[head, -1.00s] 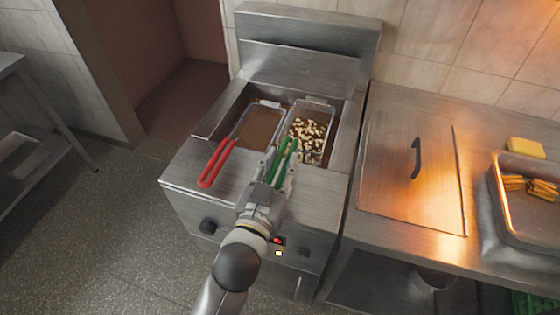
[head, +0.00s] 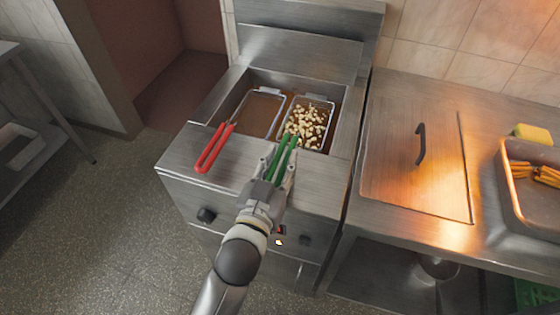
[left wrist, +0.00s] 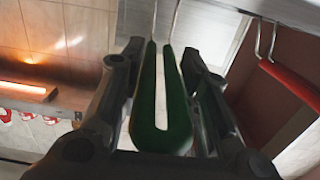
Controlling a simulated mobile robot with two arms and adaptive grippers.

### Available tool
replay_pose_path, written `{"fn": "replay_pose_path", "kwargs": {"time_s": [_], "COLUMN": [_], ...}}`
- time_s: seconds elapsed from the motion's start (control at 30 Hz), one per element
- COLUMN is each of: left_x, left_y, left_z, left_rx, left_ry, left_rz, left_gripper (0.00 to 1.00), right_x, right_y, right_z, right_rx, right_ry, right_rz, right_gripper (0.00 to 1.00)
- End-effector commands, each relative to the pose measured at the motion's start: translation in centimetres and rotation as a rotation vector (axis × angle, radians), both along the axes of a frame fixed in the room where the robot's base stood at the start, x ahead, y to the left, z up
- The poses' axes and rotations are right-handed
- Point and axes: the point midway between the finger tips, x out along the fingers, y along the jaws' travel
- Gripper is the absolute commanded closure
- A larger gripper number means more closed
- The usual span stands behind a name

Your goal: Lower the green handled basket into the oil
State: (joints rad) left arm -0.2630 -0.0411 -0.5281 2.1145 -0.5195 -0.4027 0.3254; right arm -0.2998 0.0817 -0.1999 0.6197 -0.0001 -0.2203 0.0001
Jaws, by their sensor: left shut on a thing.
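The green handled basket (head: 305,122) is a wire basket of pale food pieces in the right half of the fryer well. Brown oil (head: 339,106) shows around it; how deep it sits is hard to tell. My left gripper (head: 282,163) is shut on its green handle (head: 286,155), over the fryer's front ledge. In the left wrist view the green handle (left wrist: 161,110) lies between the fingers, with its wires running on beyond. My right gripper is not in view.
A second basket (head: 258,113) with a red handle (head: 213,148) sits in the left half of the fryer. To the right are a counter with a black-handled lid (head: 415,165), a tray (head: 513,193) of fried pieces and a yellow block (head: 533,132).

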Motion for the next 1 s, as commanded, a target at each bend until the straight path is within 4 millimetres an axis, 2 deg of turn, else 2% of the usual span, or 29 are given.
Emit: {"fn": "replay_pose_path", "kwargs": {"time_s": [0.6,0.63,0.8,1.0], "left_x": [0.0,0.0,0.0,0.0], "left_y": [0.0,0.0,0.0,0.0], "left_z": [-1.3,-1.2,-1.3,-1.4], "left_rx": [-0.002,-0.002,-0.001,0.0], "left_ry": [-0.006,-0.006,-0.003,-0.001], "left_rz": [0.0,0.0,0.0,0.0], "left_gripper": [1.0,0.66,0.44,0.44], "right_x": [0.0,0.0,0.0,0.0], "right_y": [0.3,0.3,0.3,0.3], "right_z": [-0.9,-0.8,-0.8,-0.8], "right_rx": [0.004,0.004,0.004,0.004], "right_ry": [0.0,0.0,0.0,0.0], "right_rz": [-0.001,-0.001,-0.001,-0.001], "right_gripper": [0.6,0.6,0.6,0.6]}}
